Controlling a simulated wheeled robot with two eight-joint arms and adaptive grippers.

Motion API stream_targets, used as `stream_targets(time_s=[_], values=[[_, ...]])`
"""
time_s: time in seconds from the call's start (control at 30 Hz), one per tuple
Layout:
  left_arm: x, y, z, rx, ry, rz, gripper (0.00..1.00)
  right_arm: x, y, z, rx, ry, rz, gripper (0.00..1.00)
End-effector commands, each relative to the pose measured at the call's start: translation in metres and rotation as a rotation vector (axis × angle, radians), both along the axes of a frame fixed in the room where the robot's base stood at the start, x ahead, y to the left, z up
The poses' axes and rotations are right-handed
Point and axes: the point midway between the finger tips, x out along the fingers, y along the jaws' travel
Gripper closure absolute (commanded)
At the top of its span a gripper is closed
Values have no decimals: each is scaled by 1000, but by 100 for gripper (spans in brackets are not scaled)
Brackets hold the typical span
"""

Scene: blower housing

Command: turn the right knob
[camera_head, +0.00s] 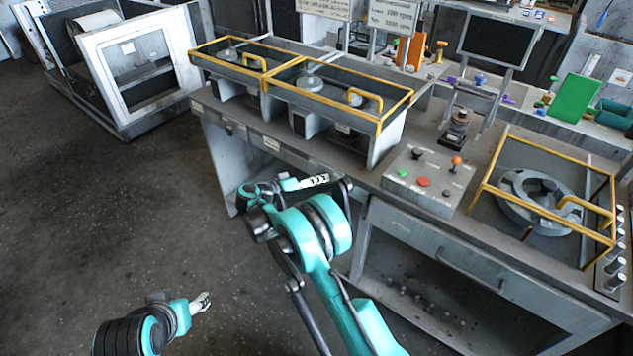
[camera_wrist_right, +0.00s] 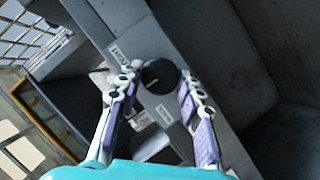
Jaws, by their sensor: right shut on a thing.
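The round black knob (camera_wrist_right: 160,76) is on the grey front panel of the bench, next to a white label, in the right wrist view. My right gripper (camera_wrist_right: 157,78) has one finger on each side of the knob and is shut on it. In the head view my right gripper (camera_head: 318,181) is at the bench's front edge, and I cannot make out the knob there. My left gripper (camera_head: 203,302) is low at the lower left over the floor, away from the bench. Its fingers are too small to read.
The grey bench (camera_head: 388,211) carries a yellow-framed double housing (camera_head: 300,85), a control box (camera_head: 430,180) with coloured buttons, and a yellow-framed round unit (camera_head: 540,195). A white-framed machine (camera_head: 140,62) stands at the back left. The floor (camera_head: 130,220) at left is clear.

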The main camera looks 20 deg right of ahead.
Motion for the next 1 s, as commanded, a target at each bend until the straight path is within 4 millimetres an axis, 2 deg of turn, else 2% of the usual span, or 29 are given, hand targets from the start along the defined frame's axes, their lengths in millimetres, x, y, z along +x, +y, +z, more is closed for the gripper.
stream_targets(time_s=[0.5, 0.53, 0.6, 0.87, 1.0], values=[[0, 0, -1, 0, 0, 0, 43, 1, 0, 0, -15, 16, 2, 93], [0, 0, -1, 0, 0, 0, 43, 1, 0, 0, -15, 16, 2, 61], [0, 0, -1, 0, 0, 0, 43, 1, 0, 0, -14, 16, 2, 43], [0, 0, -1, 0, 0, 0, 43, 0, 0, 0, -14, 17, 1, 43], [0, 0, -1, 0, 0, 0, 43, -2, 7, 2, -14, 16, 2, 43]])
